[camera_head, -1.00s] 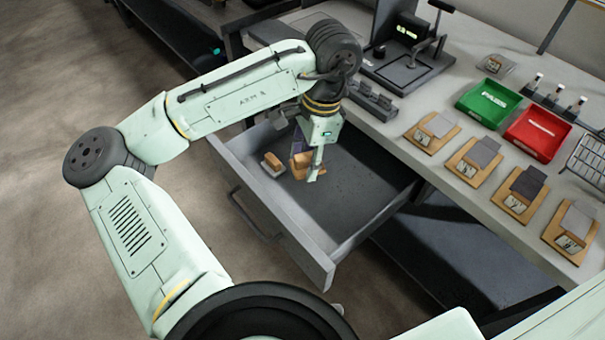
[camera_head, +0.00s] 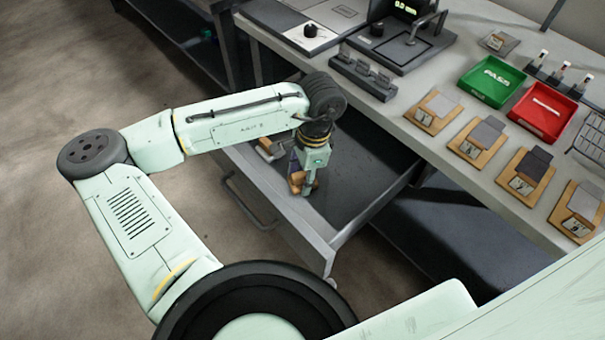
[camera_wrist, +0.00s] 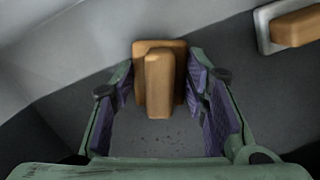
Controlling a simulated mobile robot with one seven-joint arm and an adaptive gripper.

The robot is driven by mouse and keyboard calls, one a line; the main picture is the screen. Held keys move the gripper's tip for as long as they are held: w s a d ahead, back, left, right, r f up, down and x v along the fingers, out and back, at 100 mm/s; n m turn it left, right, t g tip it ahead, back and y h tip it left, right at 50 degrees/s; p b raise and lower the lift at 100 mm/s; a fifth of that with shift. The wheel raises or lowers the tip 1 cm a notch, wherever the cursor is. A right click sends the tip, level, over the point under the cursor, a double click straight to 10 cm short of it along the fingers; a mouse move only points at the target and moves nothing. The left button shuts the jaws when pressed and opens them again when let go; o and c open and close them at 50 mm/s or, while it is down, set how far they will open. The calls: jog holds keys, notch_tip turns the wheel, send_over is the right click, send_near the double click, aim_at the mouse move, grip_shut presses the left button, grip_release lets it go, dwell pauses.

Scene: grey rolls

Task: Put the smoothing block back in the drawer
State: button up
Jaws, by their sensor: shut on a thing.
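The smoothing block (camera_head: 295,181) has a tan wooden grip and body. It shows in the wrist view (camera_wrist: 160,85) between the purple-padded fingers of my gripper (camera_wrist: 162,100). My gripper (camera_head: 302,186) points down inside the open drawer (camera_head: 285,222) and is shut on the block. The dark drawer floor lies beneath the block. I cannot tell whether the block touches the floor. My wrist hides part of it in the head view.
A second block with a wooden grip (camera_wrist: 296,28) lies in the drawer to one side, partly hidden in the head view (camera_head: 268,150). The bench above holds a green tray (camera_head: 490,82), a red tray (camera_head: 541,113) and several wooden boards. The drawer's right part is clear.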

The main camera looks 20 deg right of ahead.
jog(key=shift+f, duration=0.2)
jog(key=o, duration=1.1)
notch_tip(320, 180, up, 12)
jog(key=d+b, duration=0.1)
jog(key=d, duration=0.1)
jog(key=shift+r, duration=0.2)
